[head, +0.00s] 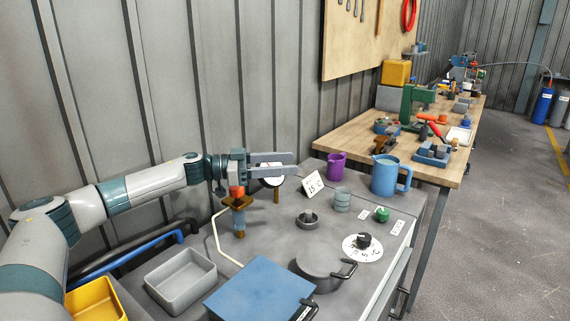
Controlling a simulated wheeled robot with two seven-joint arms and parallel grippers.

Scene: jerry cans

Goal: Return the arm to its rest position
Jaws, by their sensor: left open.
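My left arm (145,189) comes in from the left and reaches out over the back of the grey bench. Its left gripper (290,165) is open, its fingers pointing right with nothing between them. The gripper is in front of a round white gauge (277,183) and partly hides it. Just below the gripper's base is an orange-topped fitting (237,192) on a brass and blue stand (239,219); whether they touch I cannot tell. My right gripper is not in view.
A yellow bin (95,300) is lower left. A wooden workbench (352,142) stands behind; the right floor is clear.

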